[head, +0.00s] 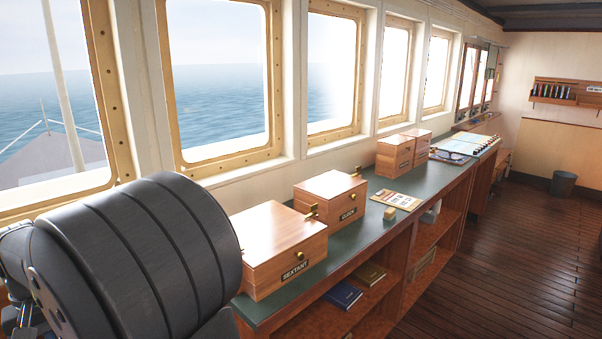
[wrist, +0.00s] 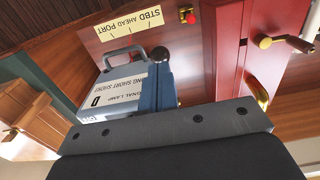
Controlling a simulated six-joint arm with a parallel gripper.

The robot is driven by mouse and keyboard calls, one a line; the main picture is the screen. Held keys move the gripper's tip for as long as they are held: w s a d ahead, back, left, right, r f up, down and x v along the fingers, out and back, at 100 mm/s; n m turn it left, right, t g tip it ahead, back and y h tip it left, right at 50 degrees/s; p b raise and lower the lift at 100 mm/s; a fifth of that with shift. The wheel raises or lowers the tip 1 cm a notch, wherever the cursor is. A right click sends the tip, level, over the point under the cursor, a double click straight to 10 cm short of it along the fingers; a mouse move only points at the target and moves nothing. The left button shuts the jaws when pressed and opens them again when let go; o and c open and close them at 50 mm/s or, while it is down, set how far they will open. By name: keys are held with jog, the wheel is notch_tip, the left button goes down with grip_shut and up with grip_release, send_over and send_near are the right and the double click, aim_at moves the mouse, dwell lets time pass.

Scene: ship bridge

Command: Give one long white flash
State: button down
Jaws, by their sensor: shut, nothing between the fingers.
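The signal lamp (wrist: 118,88) is a pale grey and blue box with a carrying handle, seen upside down left of centre in the wrist view. Its label shows parts of "SIGNAL LAMP" and "LONG SHORT SHORT". My gripper (wrist: 158,72) has its blue-grey fingers together and empty, in front of the lamp's right side. A black ball knob (wrist: 161,53) shows just beyond the fingertips; I cannot tell whether they touch it or what it belongs to. The fingers hide part of the lamp. Neither lamp nor gripper shows in the head view.
The wrist view shows a "STBD AHEAD PORT" plate (wrist: 128,22), a red button (wrist: 188,17) and a red cabinet (wrist: 228,60) with brass fittings. In the head view, the sextant box (head: 285,240) and clock box (head: 331,192) stand on the green-topped counter (head: 372,212) beneath the windows.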

jog(key=shift+f, duration=0.35)
jog(key=shift+f, duration=2.6)
dwell(0.9)
jog(key=shift+r, duration=1.75)
jog(key=shift+r, duration=3.5)
jog(key=shift+f, duration=2.9)
